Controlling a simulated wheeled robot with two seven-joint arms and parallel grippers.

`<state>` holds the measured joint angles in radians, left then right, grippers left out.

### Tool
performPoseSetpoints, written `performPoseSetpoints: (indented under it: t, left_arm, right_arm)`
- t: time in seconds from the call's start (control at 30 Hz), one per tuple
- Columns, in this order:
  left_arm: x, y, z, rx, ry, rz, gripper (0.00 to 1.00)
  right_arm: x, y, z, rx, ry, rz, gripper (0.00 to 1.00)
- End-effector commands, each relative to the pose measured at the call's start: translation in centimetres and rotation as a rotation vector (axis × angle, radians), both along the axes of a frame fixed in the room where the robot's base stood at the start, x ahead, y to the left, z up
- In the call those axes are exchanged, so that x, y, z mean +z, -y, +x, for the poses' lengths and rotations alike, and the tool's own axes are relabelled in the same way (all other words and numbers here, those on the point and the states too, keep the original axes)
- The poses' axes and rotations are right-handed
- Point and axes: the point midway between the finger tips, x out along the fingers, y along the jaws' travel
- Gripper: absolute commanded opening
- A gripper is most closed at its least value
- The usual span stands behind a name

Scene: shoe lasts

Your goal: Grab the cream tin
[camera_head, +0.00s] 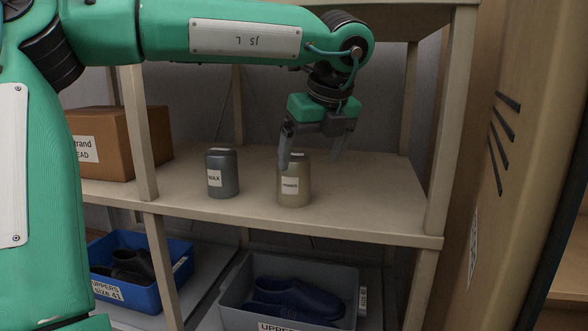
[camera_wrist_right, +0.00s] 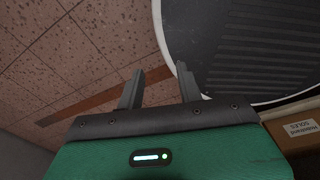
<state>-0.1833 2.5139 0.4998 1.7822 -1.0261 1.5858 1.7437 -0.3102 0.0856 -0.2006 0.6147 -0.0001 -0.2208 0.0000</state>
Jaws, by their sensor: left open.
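The cream tin (camera_head: 294,196), a beige cylinder with a small white label too small to read, stands upright on the middle shelf. My left gripper (camera_head: 313,160) is open above and around the tin's upper part. One finger overlaps the tin's upper left in the picture; the other hangs apart to its right. I cannot tell if a finger touches it. My right gripper (camera_wrist_right: 160,72) shows in the right wrist view, with its fingers apart and nothing between them.
A dark grey WAX tin (camera_head: 222,185) stands just left of the cream tin. A cardboard box (camera_head: 150,140) is at the shelf's left. Shelf posts (camera_head: 447,130) flank the space. A blue bin (camera_head: 180,250) and a grey bin (camera_head: 345,280) hold shoes below.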

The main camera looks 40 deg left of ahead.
Motion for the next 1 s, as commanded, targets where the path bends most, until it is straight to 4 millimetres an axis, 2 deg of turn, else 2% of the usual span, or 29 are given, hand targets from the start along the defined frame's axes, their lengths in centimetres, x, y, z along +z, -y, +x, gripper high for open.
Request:
performPoseSetpoints:
  t: [0.03, 0.2, 0.4, 0.57, 0.8, 1.0]
  left_arm:
    - [0.5, -1.1, 0.4, 0.001, -0.003, -0.005, 0.87]
    - [0.4, -3.8, 1.5, 0.001, -0.002, -0.006, 0.87]
    - [0.1, -5.1, 2.0, -0.001, 0.001, -0.003, 0.87]
    - [0.3, -6.3, 2.4, 0.0, -0.002, -0.005, 0.87]
    - [-3.4, -7.7, 2.9, -0.001, -0.003, -0.004, 0.87]
    - [-4.6, -8.1, 3.1, -0.001, 0.001, -0.003, 0.87]
  right_arm:
    - [1.3, 0.1, 0.0, 0.0, 0.0, -0.001, 0.36]
    - [2.8, 0.1, 0.7, -0.001, 0.008, -0.001, 0.36]
    - [3.4, -0.5, 1.7, -0.003, 0.022, 0.006, 0.36]
    - [4.4, -1.1, 1.7, -0.005, 0.022, 0.013, 0.36]
    - [6.3, -1.0, 1.2, -0.004, 0.016, 0.011, 0.36]
    - [6.5, -0.8, 1.2, -0.003, 0.015, 0.01, 0.36]
